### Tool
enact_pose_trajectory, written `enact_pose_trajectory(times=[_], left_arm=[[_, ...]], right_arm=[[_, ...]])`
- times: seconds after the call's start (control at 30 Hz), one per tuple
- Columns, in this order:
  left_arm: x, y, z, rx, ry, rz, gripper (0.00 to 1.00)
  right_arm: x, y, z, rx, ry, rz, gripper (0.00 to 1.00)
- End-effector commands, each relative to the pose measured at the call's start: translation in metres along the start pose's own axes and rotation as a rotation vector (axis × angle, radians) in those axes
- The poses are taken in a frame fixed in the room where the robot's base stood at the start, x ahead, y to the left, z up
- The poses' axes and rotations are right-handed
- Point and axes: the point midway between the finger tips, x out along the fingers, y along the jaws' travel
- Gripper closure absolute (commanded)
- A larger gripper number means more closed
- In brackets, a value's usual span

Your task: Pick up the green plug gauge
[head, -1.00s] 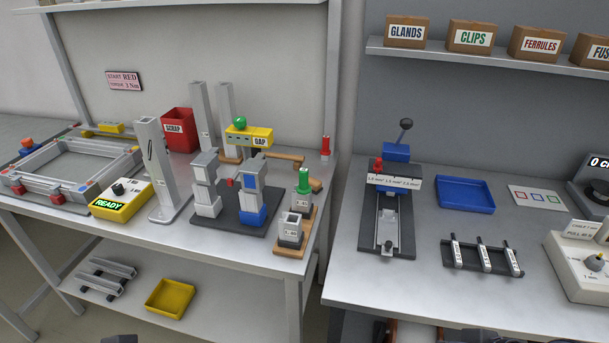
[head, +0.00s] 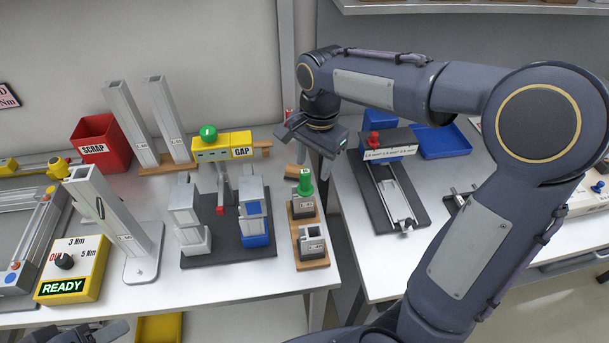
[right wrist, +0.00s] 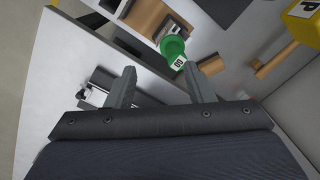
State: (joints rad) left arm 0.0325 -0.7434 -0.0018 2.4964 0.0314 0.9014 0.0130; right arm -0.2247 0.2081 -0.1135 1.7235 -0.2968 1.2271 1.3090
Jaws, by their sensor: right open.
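The green plug gauge (head: 305,183) stands upright in the rear grey block of a wooden base (head: 309,239), near the right edge of the left bench. My right gripper (head: 316,170) is open and empty, above and just behind the gauge, fingers pointing down. In the right wrist view the green gauge (right wrist: 173,48) shows beyond the fingertips of the right gripper (right wrist: 158,70), nearer the right-hand finger. No touch shows. A dark part of my left arm (head: 85,333) shows at the bottom left; its jaws cannot be made out.
The dark fixture (head: 228,253) with grey posts stands left of the base. The yellow GAP block (head: 221,147), with a green ball on top, stands behind it. A wooden handle lies close to the gauge. A gap separates the left bench from the right bench (head: 369,262).

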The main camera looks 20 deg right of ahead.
Motion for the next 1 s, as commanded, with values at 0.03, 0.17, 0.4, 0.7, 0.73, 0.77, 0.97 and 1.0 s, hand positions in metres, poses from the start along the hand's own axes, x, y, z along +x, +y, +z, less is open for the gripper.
enact_pose_trajectory(times=[0.03,0.17,0.4,0.7,0.73,0.77,0.97,1.0], left_arm=[[-0.004,0.002,-0.002,0.000,-0.001,0.000,0.53],[-0.005,0.003,-0.003,0.000,-0.001,0.000,0.53],[-0.007,0.003,-0.004,0.000,-0.001,0.000,0.53],[-0.015,0.007,-0.007,0.000,0.000,0.000,0.53],[-0.015,0.007,-0.007,0.000,0.000,0.000,0.53],[-0.015,0.007,-0.007,0.000,0.000,0.000,0.53],[-0.015,0.007,-0.007,0.000,-0.001,0.000,0.53],[-0.015,0.007,-0.007,0.000,-0.001,0.000,0.53]], right_arm=[[-0.001,-0.010,-0.001,0.033,0.012,0.024,0.52],[0.006,-0.019,-0.004,0.092,0.030,0.051,0.52],[0.032,-0.019,-0.005,0.100,0.032,0.054,0.52],[0.074,-0.021,-0.007,0.099,0.031,0.054,0.52],[0.076,-0.021,-0.007,0.099,0.031,0.053,0.52],[0.079,-0.021,-0.007,0.099,0.031,0.052,0.52],[0.082,-0.021,-0.008,0.098,0.032,0.050,0.52],[0.082,-0.021,-0.008,0.098,0.032,0.050,0.52]])
